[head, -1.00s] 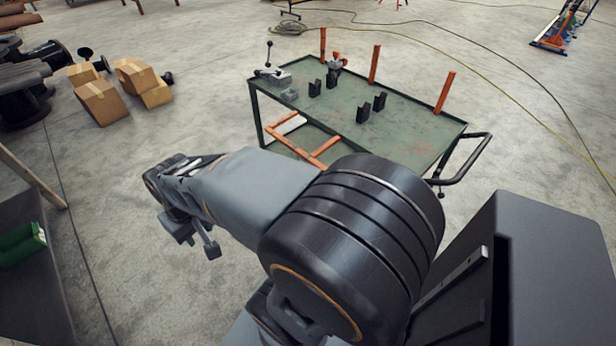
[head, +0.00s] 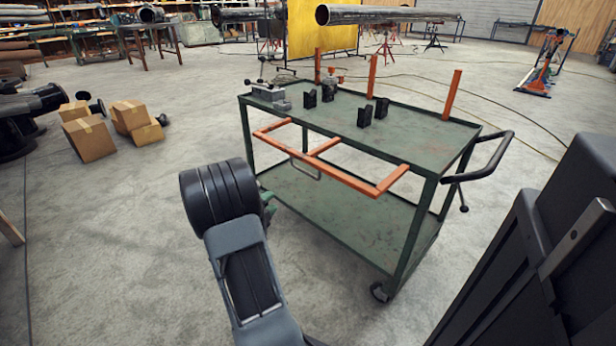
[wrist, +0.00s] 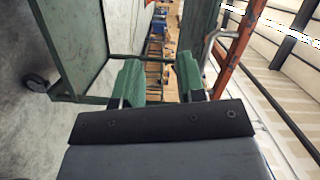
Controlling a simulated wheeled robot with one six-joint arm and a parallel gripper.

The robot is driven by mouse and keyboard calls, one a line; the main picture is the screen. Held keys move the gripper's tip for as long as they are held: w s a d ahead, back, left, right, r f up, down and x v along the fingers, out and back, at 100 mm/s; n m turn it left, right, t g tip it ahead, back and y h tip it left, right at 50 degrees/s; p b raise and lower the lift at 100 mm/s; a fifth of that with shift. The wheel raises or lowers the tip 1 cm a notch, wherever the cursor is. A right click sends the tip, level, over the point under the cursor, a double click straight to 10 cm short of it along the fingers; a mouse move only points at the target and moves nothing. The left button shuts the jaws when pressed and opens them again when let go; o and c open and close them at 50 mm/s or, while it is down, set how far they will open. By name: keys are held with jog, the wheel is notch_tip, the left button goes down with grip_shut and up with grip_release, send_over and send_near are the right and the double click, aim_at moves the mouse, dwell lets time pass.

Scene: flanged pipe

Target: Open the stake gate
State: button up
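The stake gate is an orange frame (head: 345,177) at the near long side of the green cart (head: 420,152). Its arms run from the cart's near top edge to a long outer rail, and it sticks out toward me, roughly level. My gripper (head: 268,203) is low in front of the cart's near left leg, mostly hidden behind my wrist. In the wrist view my gripper (wrist: 160,80) has two green fingers apart, with nothing seen between them. An orange bar (wrist: 237,52) shows to the right of the fingers there, apart from them.
Three upright orange stakes (head: 372,75) stand along the cart's far edge. Black blocks (head: 365,116) and a grey vise-like tool (head: 268,95) sit on top. A black push handle (head: 487,160) juts out at right. Cardboard boxes (head: 90,138) lie at left. Floor before the cart is clear.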

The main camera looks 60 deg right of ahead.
jog(key=s+r+m+g+h, duration=0.2)
jog(key=s+r+m+g, duration=0.2)
jog(key=r+m+g, duration=0.15)
jog(key=b+x, duration=0.2)
jog(key=x, duration=1)
jog(key=shift+d+t+b, duration=0.35)
jog(key=shift+d+b, duration=0.05)
jog(key=shift+w, duration=0.1)
grip_shut()
